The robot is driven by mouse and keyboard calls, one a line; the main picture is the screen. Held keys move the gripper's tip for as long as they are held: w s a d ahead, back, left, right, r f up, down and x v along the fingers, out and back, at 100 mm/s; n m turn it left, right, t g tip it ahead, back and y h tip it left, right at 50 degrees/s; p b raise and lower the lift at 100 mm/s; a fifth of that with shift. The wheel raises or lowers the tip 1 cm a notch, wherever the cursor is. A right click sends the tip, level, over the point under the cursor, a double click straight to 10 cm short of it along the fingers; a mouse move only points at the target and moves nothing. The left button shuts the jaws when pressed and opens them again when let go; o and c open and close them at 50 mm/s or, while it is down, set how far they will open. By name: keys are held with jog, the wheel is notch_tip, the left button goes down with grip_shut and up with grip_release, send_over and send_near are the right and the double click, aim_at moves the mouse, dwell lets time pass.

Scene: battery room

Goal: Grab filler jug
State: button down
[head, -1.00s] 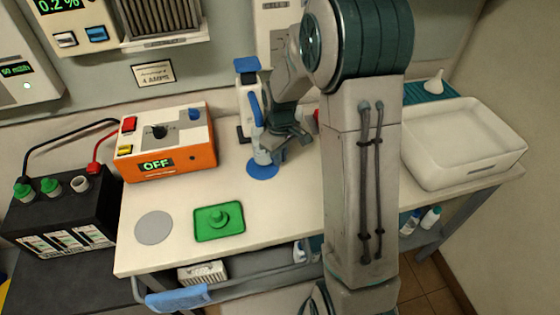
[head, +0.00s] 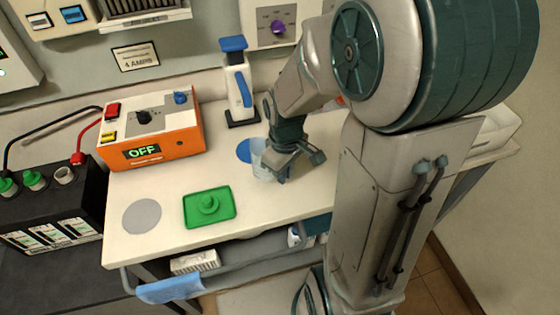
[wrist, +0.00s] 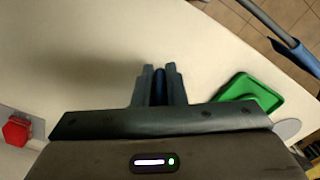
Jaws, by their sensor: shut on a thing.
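My arm and gripper hide part of the jug. In the wrist view, the fingers (wrist: 160,88) are close together with a narrow dark blue piece between them, seemingly the handle. I cannot tell whether the jug's base touches the bench.
An orange charger (head: 150,135) reading OFF stands at the left. A white-and-blue device (head: 238,90) stands behind the jug. A green tray (head: 209,207) and grey disc (head: 142,216) lie in front. A white basin (head: 498,128) is right, behind my arm. A red knob (wrist: 17,130) shows at the wrist view's left.

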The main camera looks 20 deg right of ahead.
jog(key=shift+s+b, duration=0.35)
jog(key=shift+s, duration=2.3)
jog(key=shift+s, duration=0.1)
